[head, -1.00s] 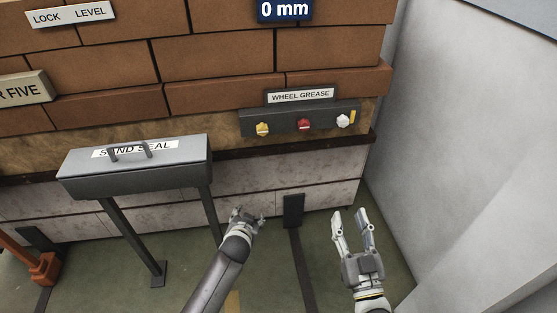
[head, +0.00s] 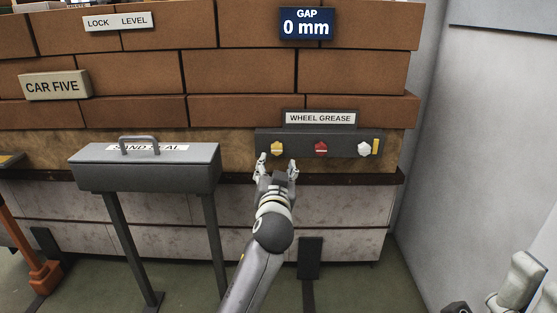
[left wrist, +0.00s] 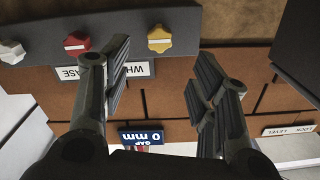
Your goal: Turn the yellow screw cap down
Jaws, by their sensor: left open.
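The yellow screw cap (head: 277,149) is the left one of three caps on the dark wheel grease panel (head: 340,151). My left gripper (head: 277,166) is open and empty, just below and in front of this cap, its two fingers pointing up at the panel. In the left wrist view, which is upside down, the yellow cap (left wrist: 159,39) shows whole beyond the gap between the open fingers (left wrist: 162,62), apart from them.
A red cap (head: 321,148) and a white cap (head: 364,149) sit to the right on the same panel. A grey sand seal box (head: 145,172) on legs stands to the left. A brick wall (head: 238,72) rises above, and a pale wall (head: 475,120) stands at the right.

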